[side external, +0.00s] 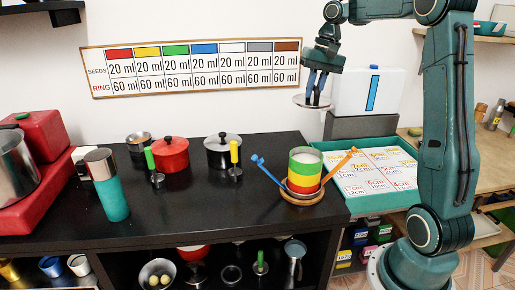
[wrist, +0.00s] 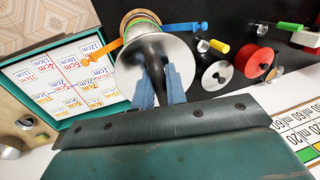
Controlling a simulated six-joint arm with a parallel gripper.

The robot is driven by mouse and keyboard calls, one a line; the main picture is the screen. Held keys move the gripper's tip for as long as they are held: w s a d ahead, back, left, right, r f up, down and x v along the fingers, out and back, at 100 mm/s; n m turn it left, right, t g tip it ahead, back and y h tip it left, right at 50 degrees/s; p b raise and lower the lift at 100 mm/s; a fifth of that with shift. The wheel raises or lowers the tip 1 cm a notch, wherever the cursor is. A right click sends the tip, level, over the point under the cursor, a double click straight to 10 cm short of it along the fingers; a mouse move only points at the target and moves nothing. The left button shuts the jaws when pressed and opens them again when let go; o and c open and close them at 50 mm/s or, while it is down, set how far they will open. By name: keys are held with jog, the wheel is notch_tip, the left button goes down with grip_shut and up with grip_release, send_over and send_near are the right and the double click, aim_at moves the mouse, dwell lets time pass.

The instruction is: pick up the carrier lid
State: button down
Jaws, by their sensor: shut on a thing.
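The carrier lid (side external: 300,101) is a round, silver-grey plate with a dark knob. My gripper (side external: 317,93) is shut on its knob and holds it level in the air, above and apart from the carrier. In the wrist view the lid (wrist: 183,57) fills the space beyond my blue fingers (wrist: 158,78) and hides most of the carrier. The carrier (side external: 304,171), a stack of green, yellow and red bands, stands on a wooden ring (side external: 303,199) on the black counter. A blue arm (side external: 267,170) and an orange arm (side external: 340,165) splay outward from its sides.
A teal tray of number cards (side external: 375,205) lies right of the carrier. A white container (side external: 350,92) stands behind. Red (side external: 170,154) and black (side external: 222,151) pots, with green- and yellow-handled tools, stand left. The counter's front middle is clear.

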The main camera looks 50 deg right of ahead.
jog(key=shift+r, duration=0.9)
